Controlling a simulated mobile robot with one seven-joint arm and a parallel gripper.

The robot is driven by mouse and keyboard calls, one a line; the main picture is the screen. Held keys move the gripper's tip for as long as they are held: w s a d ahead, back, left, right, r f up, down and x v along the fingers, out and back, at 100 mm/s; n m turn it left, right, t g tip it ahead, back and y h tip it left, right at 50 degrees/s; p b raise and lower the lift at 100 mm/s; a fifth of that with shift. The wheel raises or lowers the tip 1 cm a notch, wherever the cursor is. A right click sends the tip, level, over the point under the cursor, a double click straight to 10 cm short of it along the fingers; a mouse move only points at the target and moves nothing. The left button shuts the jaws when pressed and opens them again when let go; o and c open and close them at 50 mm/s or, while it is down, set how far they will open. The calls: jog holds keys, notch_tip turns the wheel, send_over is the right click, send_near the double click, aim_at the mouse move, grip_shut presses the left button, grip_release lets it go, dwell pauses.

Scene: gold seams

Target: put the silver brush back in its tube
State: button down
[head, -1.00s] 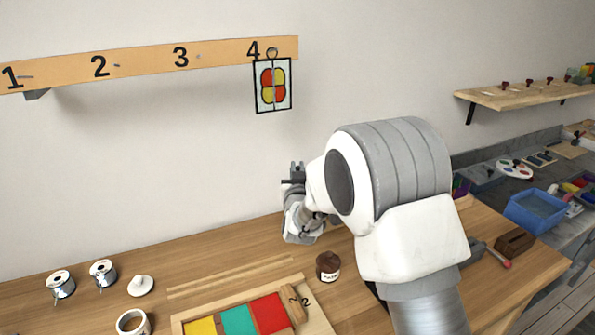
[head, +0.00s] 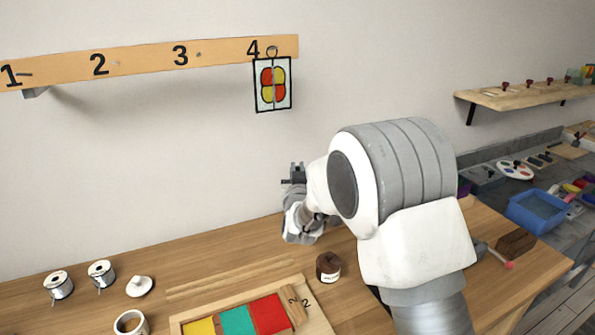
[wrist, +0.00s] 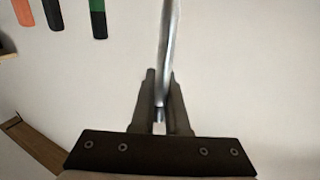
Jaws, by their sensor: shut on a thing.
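My gripper (wrist: 160,105) is shut on a slim silver rod (wrist: 170,40), which looks like the silver brush. The rod stands nearly upright between the fingers in the wrist view and runs out of the top of the picture, so its far end is hidden. In the head view my arm covers most of the hand, and I cannot make out the brush there. I cannot pick out the brush's tube in either view.
In the wrist view, orange, dark and green-and-black handles stand out against the pale wall. In the head view, a brown jar (head: 328,266) and a colored panel in a wooden frame (head: 235,319) lie on the bench. A stained-glass piece (head: 273,84) hangs at peg 4.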

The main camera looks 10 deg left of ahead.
jog(key=shift+f+b, duration=1.2)
jog(key=shift+b, duration=0.8)
dwell(1.2)
jog(key=shift+b, duration=0.4)
dwell(0.6)
